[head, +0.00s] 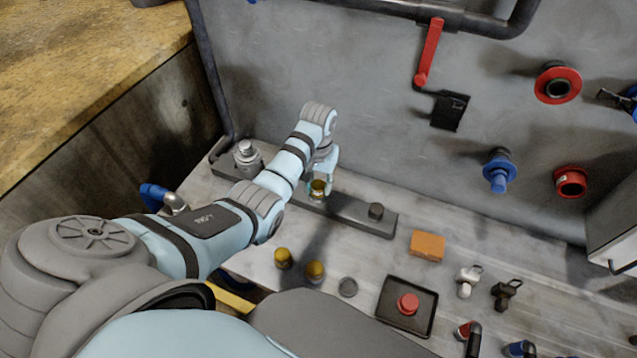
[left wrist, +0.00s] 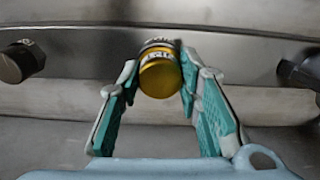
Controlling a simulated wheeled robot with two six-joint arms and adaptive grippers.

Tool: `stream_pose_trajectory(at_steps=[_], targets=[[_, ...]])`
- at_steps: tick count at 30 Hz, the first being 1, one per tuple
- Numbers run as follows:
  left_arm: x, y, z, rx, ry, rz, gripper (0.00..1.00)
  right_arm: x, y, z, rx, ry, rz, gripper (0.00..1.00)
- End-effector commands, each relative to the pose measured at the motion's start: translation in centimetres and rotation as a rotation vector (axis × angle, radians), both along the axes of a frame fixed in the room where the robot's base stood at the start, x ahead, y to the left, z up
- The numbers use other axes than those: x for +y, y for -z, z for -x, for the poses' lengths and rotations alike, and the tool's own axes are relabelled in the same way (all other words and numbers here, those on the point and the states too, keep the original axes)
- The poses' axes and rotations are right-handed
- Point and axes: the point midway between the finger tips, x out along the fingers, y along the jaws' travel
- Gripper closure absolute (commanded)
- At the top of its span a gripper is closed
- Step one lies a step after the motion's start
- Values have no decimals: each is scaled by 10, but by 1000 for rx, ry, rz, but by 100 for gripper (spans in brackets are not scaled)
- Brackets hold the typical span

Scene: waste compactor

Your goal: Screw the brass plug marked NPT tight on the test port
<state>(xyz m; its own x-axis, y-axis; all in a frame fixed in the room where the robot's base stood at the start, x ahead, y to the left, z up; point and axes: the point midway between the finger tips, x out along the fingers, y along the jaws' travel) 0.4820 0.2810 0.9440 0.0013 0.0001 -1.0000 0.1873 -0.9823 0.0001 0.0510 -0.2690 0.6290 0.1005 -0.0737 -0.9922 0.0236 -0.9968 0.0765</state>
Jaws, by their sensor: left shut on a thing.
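My left gripper (head: 320,184) is shut on a brass plug (head: 318,189) at the middle of the dark port bar (head: 345,209). In the left wrist view, the teal fingers (left wrist: 160,82) flank the plug's gold body (left wrist: 159,79). Light letters show on the plug's band but are too small to read surely. A grey and dark collar shows behind the plug, in line with the bar; the test port itself is hidden. I cannot tell how far the plug is seated. My right gripper is in neither view.
Two more brass plugs (head: 283,258) (head: 315,271) and a grey cap (head: 348,287) stand on the bench in front. A dark knob (head: 376,211) stands on the bar's right end. An orange block (head: 427,246) and a tray (head: 388,312) with a red button lie to the right.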

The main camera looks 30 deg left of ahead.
Motion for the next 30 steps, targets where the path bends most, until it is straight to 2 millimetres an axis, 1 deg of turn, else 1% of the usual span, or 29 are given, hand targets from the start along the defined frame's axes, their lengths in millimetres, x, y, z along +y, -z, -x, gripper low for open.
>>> stream_pose_trajectory(at_steps=[2,8,10,12,15,17,21,22,25,26,30], targets=[[0,0,0,-2,50,0,97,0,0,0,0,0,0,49],[0,0,0,-2,59,0,97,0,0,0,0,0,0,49],[0,0,0,-2,147,-1,97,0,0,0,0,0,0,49],[1,0,0,-1,308,-1,97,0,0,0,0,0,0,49],[1,0,0,-1,475,-1,97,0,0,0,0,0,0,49],[1,0,0,-1,501,-1,97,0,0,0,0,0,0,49],[1,0,0,-1,499,-1,97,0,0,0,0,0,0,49],[1,0,0,-1,499,-1,64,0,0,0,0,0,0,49],[1,0,0,-1,498,-1,48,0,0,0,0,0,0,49],[1,0,0,-1,498,-1,45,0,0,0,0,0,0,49],[1,0,0,-1,497,0,45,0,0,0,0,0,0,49]])
